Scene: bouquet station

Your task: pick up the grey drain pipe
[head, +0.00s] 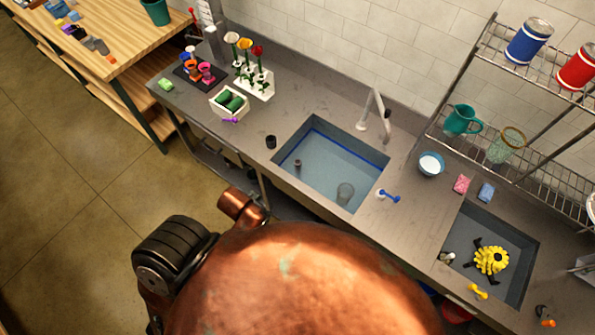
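I cannot say for sure which thing is the grey drain pipe. A short, dark greyish cylinder (297,164) stands in the left part of the large water-filled sink (357,163). A pale grey, see-through cylinder or cup shape (345,193) is in the same sink, near its front right. Either could be the pipe, but both are too small to tell. Neither gripper is in view, and nothing is seen touching these things.
A large copper dome fills the bottom middle, with a black ribbed part (173,252) beside it. A black cup (271,142) stands left of the sink, and a blue-handled item (389,196) lies right. A second sink (518,258) holds a yellow flower-like thing (491,260). A wire rack (520,75) overhangs the right.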

